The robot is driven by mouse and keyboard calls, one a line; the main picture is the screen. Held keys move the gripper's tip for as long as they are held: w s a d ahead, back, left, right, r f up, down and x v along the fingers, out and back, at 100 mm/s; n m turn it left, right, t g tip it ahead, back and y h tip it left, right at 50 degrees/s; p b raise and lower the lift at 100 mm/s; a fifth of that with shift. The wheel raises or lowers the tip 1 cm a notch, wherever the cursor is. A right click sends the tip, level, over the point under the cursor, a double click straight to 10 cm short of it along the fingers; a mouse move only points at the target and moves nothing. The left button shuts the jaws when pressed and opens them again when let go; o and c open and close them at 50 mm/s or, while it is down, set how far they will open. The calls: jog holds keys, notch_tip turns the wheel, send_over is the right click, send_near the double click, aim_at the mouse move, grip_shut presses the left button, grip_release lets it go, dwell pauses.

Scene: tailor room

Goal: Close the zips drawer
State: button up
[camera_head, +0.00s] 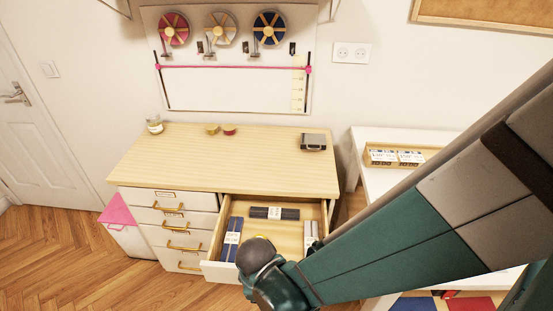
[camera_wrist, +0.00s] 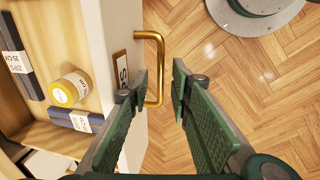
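The open drawer (camera_head: 214,269) is pulled out of the wooden-topped cabinet, and packs of zips lie in it. One dark blue pack (camera_head: 232,238) is at the left and a black pack (camera_head: 273,213) is at the back. In the wrist view, the drawer's white front (camera_wrist: 124,22) carries a brass handle (camera_wrist: 161,62) and a label (camera_wrist: 121,68) that is partly covered. My gripper (camera_wrist: 160,80) is open, with the handle bar between its fingertips in the picture. Whether a finger touches the handle is unclear. In the head view my arm hides the drawer's front right.
A round yellow-lidded tin (camera_wrist: 70,89) sits inside the drawer. Several shut drawers (camera_head: 172,226) with brass handles are at the left. A white table (camera_head: 375,185) stands at the right with a small tray.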

grip_shut()
jog(key=shift+w, duration=0.1)
jog(key=b, duration=0.2)
send_over(273, 222)
jog(key=shift+s, duration=0.45)
jog(key=shift+w, duration=0.5)
grip_release()
jog(key=shift+w, duration=0.1)
